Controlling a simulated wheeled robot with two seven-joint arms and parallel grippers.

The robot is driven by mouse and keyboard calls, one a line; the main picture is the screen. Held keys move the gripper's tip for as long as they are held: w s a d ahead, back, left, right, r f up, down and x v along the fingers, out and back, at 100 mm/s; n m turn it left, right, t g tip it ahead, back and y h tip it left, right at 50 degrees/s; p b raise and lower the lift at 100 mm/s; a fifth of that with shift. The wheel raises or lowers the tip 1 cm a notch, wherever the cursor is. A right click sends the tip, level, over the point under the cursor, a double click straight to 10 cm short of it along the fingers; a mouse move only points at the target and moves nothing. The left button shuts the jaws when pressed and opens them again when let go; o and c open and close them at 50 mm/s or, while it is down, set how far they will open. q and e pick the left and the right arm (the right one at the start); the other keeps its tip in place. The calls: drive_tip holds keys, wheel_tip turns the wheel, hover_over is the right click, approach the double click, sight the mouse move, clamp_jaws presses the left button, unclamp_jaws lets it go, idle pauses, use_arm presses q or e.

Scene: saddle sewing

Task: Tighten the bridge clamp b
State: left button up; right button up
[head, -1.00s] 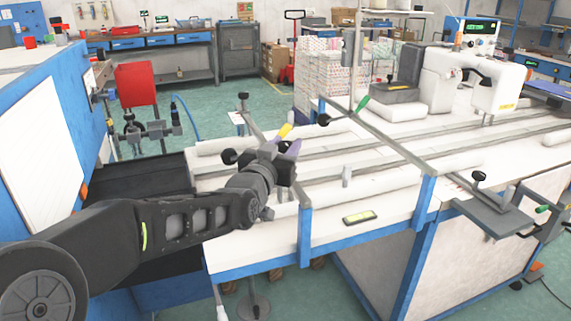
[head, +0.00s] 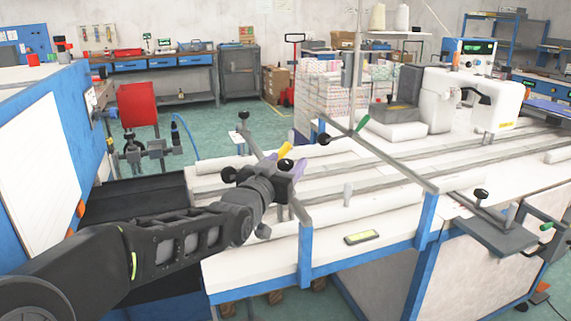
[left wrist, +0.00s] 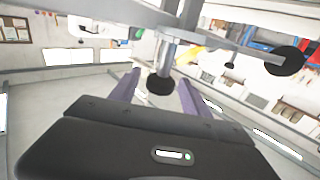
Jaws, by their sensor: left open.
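Two metal bridge bars cross the white table; I see no letters on them. The nearer-left one (head: 302,210) carries a yellow handle (head: 285,150), and the other one carries a green handle (head: 363,122). My left gripper (head: 287,166) is at the yellow-handled bar, its purple fingers apart. In the left wrist view, the open fingers (left wrist: 158,91) lie either side of a black knob (left wrist: 160,84) on a metal spindle under a grey beam (left wrist: 130,12). Contact with the knob cannot be told. My right gripper is out of view.
White rolls and long rails lie across the table. A white sewing machine (head: 490,102) stands at the back right. A blue-framed cabinet (head: 50,140) stands at left.

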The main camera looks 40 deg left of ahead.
use_arm(q)
drive_tip(key=shift+s, duration=0.1)
drive_tip(key=v, duration=0.7)
drive_tip(key=shift+s+b, duration=0.3)
drive_tip(key=shift+b, duration=0.1)
drive_tip(key=shift+d, duration=0.1)
